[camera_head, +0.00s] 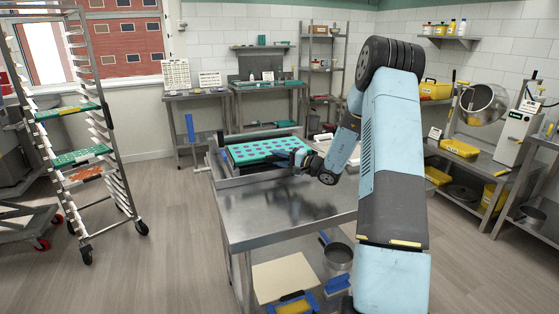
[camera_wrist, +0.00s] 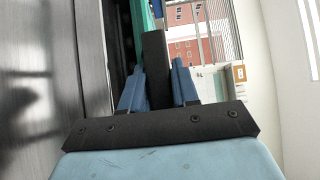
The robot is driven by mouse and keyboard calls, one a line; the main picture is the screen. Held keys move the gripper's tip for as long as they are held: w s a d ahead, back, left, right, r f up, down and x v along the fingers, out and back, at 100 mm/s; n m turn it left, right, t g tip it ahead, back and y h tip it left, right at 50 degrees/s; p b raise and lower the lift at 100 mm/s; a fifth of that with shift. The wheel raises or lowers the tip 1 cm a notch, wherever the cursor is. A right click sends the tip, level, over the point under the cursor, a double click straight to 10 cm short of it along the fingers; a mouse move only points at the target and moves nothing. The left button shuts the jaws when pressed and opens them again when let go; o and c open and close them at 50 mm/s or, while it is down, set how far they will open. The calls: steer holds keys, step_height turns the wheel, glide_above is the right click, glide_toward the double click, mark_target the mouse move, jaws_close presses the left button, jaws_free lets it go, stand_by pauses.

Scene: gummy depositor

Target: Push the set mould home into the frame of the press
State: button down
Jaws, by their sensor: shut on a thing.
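The set mould (camera_head: 262,149) is a green tray with rows of dark pinkish cavities. It lies at the steel frame of the press (camera_head: 228,182) on the far end of the steel table. My gripper (camera_head: 300,156) is at the mould's right end. In the wrist view my gripper (camera_wrist: 157,88) has its blue fingers shut on a dark bar (camera_wrist: 155,52), which appears to be the mould's grip. A green strip of the mould (camera_wrist: 143,22) shows beside it. How fully the mould sits in the frame cannot be told.
The steel table (camera_head: 275,215) is bare in front of the press. A wheeled rack (camera_head: 82,150) with green and orange trays stands at the left. A side counter (camera_head: 470,160) with yellow boxes stands at the right. A pan (camera_head: 338,257) is on the lower shelf.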

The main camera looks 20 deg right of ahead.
steer(key=c, duration=0.8)
jaws_free()
steer(key=shift+o, duration=0.2)
steer(key=shift+s+d, duration=0.1)
steer(key=shift+d, duration=0.05)
steer(key=v, duration=1.3)
steer(key=shift+s+d, duration=0.15)
